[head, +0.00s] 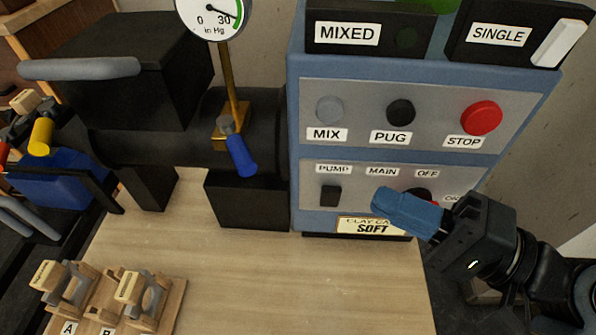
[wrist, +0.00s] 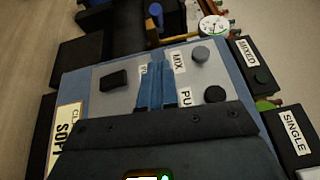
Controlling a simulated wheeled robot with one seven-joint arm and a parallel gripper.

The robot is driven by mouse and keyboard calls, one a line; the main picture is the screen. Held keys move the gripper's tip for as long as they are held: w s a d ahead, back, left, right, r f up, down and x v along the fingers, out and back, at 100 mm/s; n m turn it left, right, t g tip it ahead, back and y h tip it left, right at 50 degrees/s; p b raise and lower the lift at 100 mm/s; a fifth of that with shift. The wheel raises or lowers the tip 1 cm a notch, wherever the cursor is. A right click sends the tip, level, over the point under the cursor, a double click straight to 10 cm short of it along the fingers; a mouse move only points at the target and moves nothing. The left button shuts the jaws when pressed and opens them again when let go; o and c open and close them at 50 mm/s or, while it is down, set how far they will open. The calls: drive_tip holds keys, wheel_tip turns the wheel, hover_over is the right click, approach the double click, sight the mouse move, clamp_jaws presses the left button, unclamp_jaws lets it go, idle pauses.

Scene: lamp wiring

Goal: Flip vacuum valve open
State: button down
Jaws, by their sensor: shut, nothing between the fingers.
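The vacuum valve has a blue lever (head: 240,156) on a brass pipe below a round gauge (head: 213,14). The lever hangs downward, tilted a little to the right, in front of the black cylinder. In the wrist view the gauge (wrist: 213,29) is small near the top, with the valve to its left. My gripper (head: 378,203) has blue fingers and is at the lower part of the control panel, well to the right of the lever and apart from it. The fingers (wrist: 155,88) are together and empty, and they cover part of the panel.
The blue control box has a grey panel (head: 365,120) with MIX and PUG knobs and a red STOP button (head: 481,118). A black pump switch (head: 330,195) is left of my gripper. Wooden holders (head: 110,298) stand at the lower left. The wooden tabletop (head: 265,275) is clear in the middle.

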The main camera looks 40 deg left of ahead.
drive_tip(key=p, duration=0.2)
approach(236, 148)
drive_tip(key=a, duration=0.2)
drive_tip(key=shift+s+a+f, duration=0.15)
drive_tip(key=shift+a+f, duration=0.3)
drive_tip(key=shift+f, duration=0.1)
drive_tip(key=shift+s+t, duration=0.15)
drive_tip(key=shift+t, duration=0.25)
